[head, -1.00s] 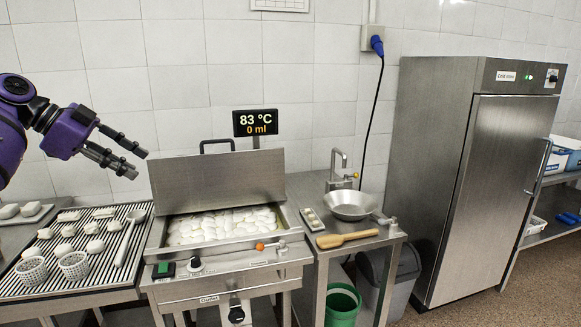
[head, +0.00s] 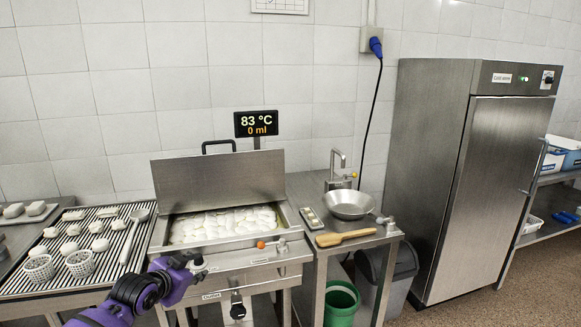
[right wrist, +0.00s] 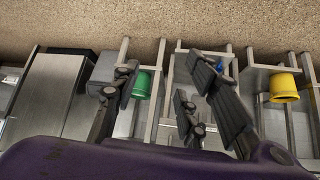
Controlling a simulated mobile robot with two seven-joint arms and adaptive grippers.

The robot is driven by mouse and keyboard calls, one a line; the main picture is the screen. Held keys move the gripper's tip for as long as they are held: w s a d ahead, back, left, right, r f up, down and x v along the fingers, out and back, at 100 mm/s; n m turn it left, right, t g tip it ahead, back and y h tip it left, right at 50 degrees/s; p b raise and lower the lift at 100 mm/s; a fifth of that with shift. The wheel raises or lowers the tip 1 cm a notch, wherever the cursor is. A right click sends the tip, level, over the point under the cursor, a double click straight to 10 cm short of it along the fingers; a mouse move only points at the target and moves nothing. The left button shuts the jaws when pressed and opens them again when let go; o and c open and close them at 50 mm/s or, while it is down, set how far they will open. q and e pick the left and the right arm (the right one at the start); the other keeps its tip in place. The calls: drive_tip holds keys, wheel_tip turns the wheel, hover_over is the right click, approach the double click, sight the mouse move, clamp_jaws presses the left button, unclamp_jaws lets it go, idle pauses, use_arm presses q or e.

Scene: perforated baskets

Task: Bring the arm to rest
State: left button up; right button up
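The bath's lid (head: 218,180) stands up, and white pieces (head: 225,223) lie inside the bath.
A ribbed drainer (head: 105,240) at left holds white pieces, two perforated baskets (head: 38,268) and a ladle (head: 133,235). At right are a steel bowl (head: 349,204), a wooden-looking paddle (head: 346,237), a green bucket (head: 341,303) and a steel cold store (head: 480,180).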

use_arm(q)
drive_tip(key=s+d+f+n, duration=0.1)
drive_tip(key=s+d+f, duration=0.2)
drive_tip(key=s+f, duration=0.55)
drive_tip(key=s+d+f+n, duration=0.1)
drive_tip(key=s+d+f, duration=0.3)
drive_tip(key=s, duration=0.8)
drive_tip(key=s+f+n+g, duration=0.1)
drive_tip(key=s+f, duration=0.3)
drive_tip(key=s, duration=0.6)
drive_tip(key=s+f+n+g+y+p, duration=0.1)
drive_tip(key=s+f, duration=0.3)
drive_tip(key=s, duration=0.7)
drive_tip(key=s+f+n+g+p, duration=0.1)
drive_tip(key=s+f, duration=0.3)
drive_tip(key=s, duration=0.6)
drive_tip(key=shift+s+d+f+n+y, duration=0.15)
drive_tip(key=shift+s+n+y, duration=0.2)
drive_tip(key=shift+n, duration=0.35)
use_arm(e)
drive_tip(key=r, duration=0.1)
drive_tip(key=w+r, duration=0.1)
drive_tip(key=shift+a+r, duration=0.1)
drive_tip(key=shift+r, duration=0.25)
use_arm(q)
drive_tip(key=shift+w, duration=0.1)
use_arm(e)
drive_tip(key=shift+w+a+r+t, duration=0.15)
drive_tip(key=shift+w+t, duration=0.15)
drive_tip(key=shift+w, duration=0.25)
